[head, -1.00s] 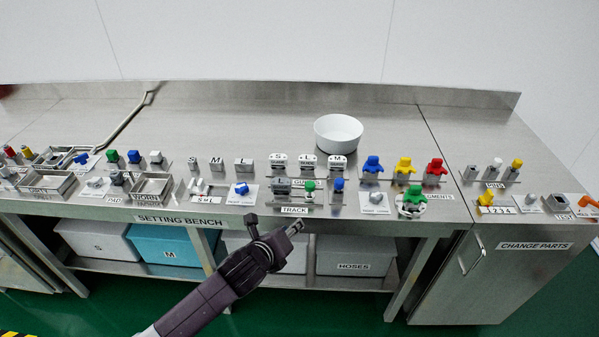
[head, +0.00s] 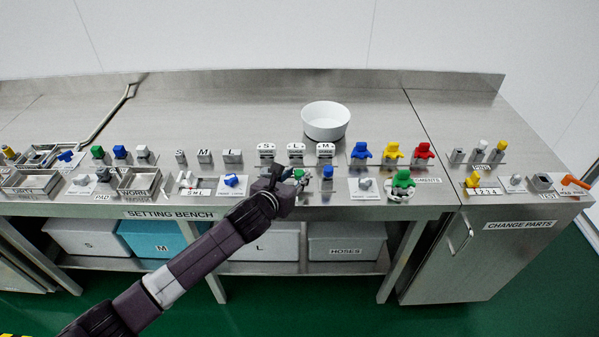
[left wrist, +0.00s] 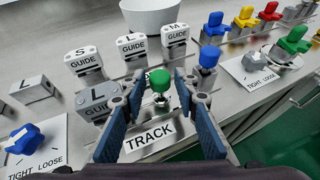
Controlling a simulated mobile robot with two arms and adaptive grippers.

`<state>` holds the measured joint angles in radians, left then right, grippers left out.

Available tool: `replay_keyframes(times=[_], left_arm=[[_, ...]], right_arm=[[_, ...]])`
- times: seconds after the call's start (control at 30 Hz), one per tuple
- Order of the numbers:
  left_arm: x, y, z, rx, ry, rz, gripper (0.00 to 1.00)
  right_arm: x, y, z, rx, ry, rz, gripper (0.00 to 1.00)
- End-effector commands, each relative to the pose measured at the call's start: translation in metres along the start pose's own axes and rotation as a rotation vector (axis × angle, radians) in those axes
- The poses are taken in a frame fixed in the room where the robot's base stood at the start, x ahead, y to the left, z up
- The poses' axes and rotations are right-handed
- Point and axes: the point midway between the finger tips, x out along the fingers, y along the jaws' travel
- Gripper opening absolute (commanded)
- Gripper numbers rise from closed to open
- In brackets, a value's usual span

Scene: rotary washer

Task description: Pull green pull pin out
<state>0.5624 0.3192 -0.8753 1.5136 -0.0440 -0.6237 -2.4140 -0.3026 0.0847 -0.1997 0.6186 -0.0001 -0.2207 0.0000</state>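The green pull pin (left wrist: 159,82) stands upright on the track station, above the TRACK label (left wrist: 149,137). Its round green head also shows in the head view (head: 298,173), partly hidden by my gripper. My left gripper (left wrist: 155,92) is open, with one finger on each side of the pin. The fingers look apart from the green head, with visible gaps on both sides. In the head view my left gripper (head: 292,182) reaches the track station from the front. My right gripper is in neither view.
A blue-headed pin (left wrist: 208,58) stands close to the right finger. A grey guide block (left wrist: 98,98) is close to the left finger. Guide blocks marked S, L and M (left wrist: 131,46) stand behind. A white bowl (head: 326,121) is farther back on the bench.

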Motion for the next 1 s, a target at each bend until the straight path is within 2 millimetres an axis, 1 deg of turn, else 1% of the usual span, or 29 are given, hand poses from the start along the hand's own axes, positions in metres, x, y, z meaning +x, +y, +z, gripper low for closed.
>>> replay_keyframes(times=[0.1, 0.3, 0.67, 0.9, 0.93, 1.0], left_arm=[[0.013, 0.0, 0.001, -0.001, 0.0, 0.001, 0.28], [0.026, 0.0, 0.0, 0.0, 0.0, 0.001, 0.28], [0.029, 0.0, 0.0, 0.0, -0.001, 0.0, 0.28], [0.029, 0.0, 0.0, 0.0, -0.001, 0.0, 0.02], [0.029, 0.0, 0.0, 0.0, 0.0, 0.0, 0.0], [0.029, 0.0, 0.0, 0.0, 0.0, 0.0, 0.0]], right_arm=[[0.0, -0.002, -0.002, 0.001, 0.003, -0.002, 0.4], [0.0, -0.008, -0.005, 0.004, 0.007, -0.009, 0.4], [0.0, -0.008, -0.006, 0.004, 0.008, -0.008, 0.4], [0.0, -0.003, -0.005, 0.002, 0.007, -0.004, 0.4], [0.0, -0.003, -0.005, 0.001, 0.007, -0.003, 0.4], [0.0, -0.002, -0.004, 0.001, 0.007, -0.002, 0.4]])
